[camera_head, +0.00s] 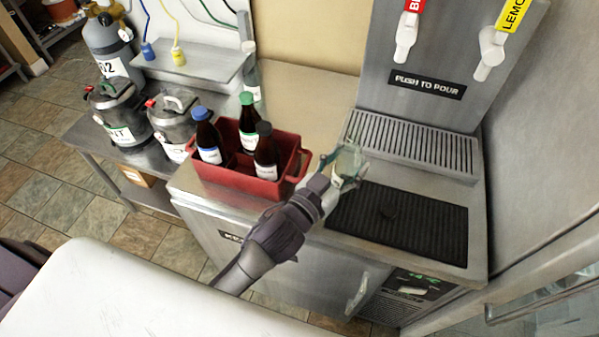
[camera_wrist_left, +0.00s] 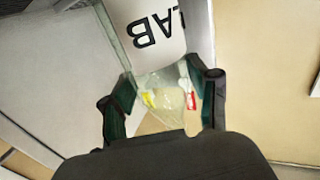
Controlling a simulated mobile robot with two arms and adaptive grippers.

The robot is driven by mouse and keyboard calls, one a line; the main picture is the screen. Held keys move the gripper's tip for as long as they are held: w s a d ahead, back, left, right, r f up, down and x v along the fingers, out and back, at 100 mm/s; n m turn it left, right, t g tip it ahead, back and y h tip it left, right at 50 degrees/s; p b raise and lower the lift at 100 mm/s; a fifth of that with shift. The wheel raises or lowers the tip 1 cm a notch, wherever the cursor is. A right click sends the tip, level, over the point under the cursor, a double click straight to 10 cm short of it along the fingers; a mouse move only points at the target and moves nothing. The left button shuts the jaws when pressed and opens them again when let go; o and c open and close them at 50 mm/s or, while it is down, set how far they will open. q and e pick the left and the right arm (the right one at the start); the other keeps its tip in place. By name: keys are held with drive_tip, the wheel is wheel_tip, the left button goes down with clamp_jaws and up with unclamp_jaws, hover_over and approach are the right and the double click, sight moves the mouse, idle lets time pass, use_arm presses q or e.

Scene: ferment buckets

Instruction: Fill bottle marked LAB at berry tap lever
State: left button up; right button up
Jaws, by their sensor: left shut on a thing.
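My left gripper (camera_head: 341,170) is shut on a clear bottle (camera_head: 349,162) above the counter, between the red crate and the black mat. In the left wrist view the bottle's white label (camera_wrist_left: 155,32) reads LAB, upside down, and the gripper's fingers (camera_wrist_left: 165,98) stand on both sides of the clear part. The bottle looks empty, though the glass is hard to read. The berry tap lever (camera_head: 405,36), white under a red tag starting with B, hangs on the steel panel above and right of the bottle. My right gripper is not in view.
A white lever (camera_head: 489,52) under a yellow LEMON tag hangs further right. Below the taps is a slotted drip tray (camera_head: 415,143), with a black mat (camera_head: 400,222) in front. A red crate (camera_head: 235,176) with several dark bottles stands left.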

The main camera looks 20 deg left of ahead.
use_arm(q)
drive_tip(key=w+d+m+h, duration=0.1)
drive_tip(key=w+d, duration=0.1)
drive_tip(key=w, duration=1)
drive_tip(key=w+d+g+h, duration=0.1)
drive_tip(key=w+d, duration=0.2)
drive_tip(key=w, duration=0.9)
drive_tip(key=shift+w+f+m+h, duration=0.3)
drive_tip(key=shift+w+m, duration=0.05)
drive_tip(key=shift+m, duration=0.05)
drive_tip(key=shift+s, duration=0.1)
idle(0.5)
